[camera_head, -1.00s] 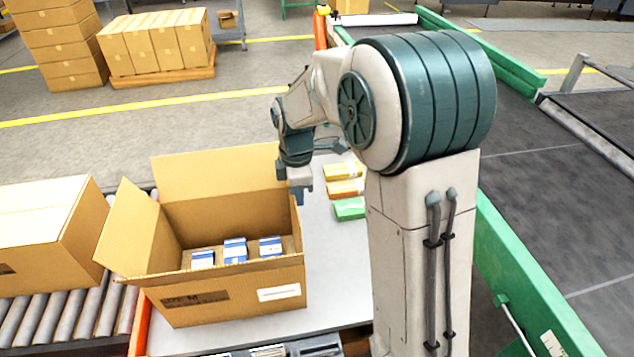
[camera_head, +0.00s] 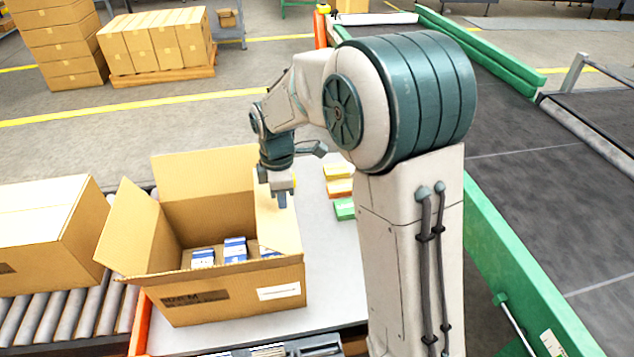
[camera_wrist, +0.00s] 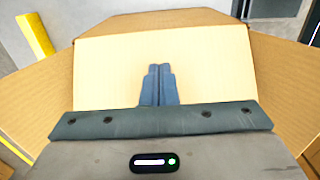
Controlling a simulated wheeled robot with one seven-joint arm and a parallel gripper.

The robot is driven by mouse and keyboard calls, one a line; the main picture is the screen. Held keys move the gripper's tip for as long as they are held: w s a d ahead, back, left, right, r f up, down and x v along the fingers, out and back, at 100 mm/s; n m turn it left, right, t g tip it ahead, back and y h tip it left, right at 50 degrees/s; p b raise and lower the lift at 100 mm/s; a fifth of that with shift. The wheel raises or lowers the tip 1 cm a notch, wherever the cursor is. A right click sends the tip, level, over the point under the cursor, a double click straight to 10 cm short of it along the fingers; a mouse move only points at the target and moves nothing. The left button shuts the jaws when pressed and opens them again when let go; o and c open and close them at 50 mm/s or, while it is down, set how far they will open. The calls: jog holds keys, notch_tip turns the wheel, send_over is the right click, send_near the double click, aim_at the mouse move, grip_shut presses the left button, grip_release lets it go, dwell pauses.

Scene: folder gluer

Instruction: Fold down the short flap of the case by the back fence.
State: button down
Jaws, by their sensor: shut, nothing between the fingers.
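The open brown case (camera_head: 235,300) stands on the grey table with blue-and-white cartons (camera_head: 235,250) inside. Its right short flap (camera_head: 277,225) tilts inward over the right end of the case and partly hides the rightmost carton. In the wrist view this flap is a pale panel (camera_wrist: 110,70) filling the middle. My gripper (camera_head: 283,203) is shut and empty, fingers pointing down at the flap's outer side near its upper edge. The shut fingertips (camera_wrist: 160,68) lie over the panel in the wrist view; contact is not clear. The left short flap (camera_head: 135,230) splays outward, and the far long flap (camera_head: 205,172) stands up.
A closed carton (camera_head: 45,235) sits on the roller conveyor (camera_head: 60,315) at left. Yellow, orange and green packs (camera_head: 340,187) lie on the table right of the case. A green rail (camera_head: 520,270) runs along the right, beside a dark belt.

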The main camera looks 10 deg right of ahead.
aim_at(265, 205)
jog(key=shift+a+f, duration=0.2)
jog(key=shift+a, duration=0.3)
jog(key=shift+a+f, duration=0.15)
jog(key=shift+a, duration=0.3)
jog(key=shift+a+f+b, duration=0.55)
jog(key=shift+a+f, duration=0.3)
jog(key=shift+a, duration=0.15)
jog(key=shift+a+f+b, duration=0.6)
jog(key=shift+a+f, duration=0.05)
jog(key=shift+f, duration=0.3)
jog(key=shift+r, duration=0.1)
notch_tip(265, 205, up, 9)
jog(key=p, duration=0.7)
